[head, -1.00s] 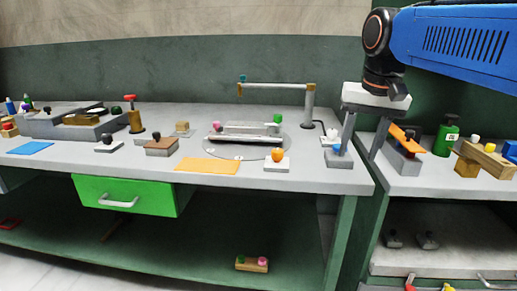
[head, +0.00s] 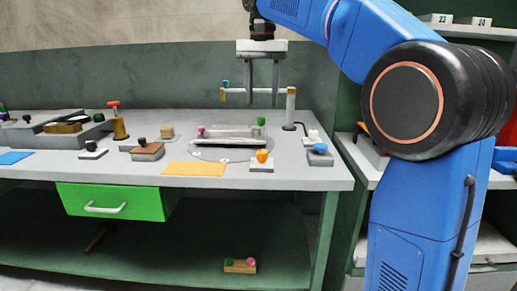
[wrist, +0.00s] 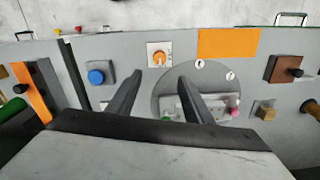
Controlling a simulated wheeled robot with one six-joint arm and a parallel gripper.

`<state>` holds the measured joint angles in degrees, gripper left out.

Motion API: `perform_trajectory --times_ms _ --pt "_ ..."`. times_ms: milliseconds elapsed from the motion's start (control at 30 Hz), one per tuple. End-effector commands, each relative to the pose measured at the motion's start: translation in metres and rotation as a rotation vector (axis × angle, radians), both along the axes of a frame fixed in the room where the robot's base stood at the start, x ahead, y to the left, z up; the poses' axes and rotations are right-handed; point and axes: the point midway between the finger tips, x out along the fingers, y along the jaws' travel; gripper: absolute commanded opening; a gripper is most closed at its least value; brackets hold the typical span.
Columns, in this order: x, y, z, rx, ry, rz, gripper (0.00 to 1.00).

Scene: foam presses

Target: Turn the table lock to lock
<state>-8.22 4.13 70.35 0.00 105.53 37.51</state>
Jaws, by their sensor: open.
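An orange knob on a pale square plate (head: 262,156) sits at the front right edge of the round turntable (head: 205,154); it looks like the table lock, though no label is readable. The wrist view shows the orange knob (wrist: 159,57) beyond my fingertips, with a pale mark across its top. The turntable (wrist: 240,78) lies right of it and carries a grey block with pink and green knobs. My gripper (head: 263,103) is open and empty, pointing down, high above the bench behind the orange knob. Its fingers hide part of the turntable in the wrist view (wrist: 160,82).
A blue knob on a grey base (head: 320,149) stands right of the orange one. A post with a horizontal bar (head: 291,105) rises behind the turntable, near my fingers in the picture. An orange mat (head: 195,169) lies at the front edge, above a green drawer (head: 115,201).

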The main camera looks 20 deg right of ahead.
Motion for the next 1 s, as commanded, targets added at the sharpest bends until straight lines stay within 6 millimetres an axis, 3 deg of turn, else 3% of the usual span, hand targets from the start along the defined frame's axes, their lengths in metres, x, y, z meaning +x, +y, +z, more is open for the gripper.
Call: perform_trajectory --times_ms 700,1000 --pt "-0.001 0.0 -0.124 0.0 0.002 0.001 0.46" --pt "-0.001 0.0 -0.157 0.0 0.0 0.001 0.46"
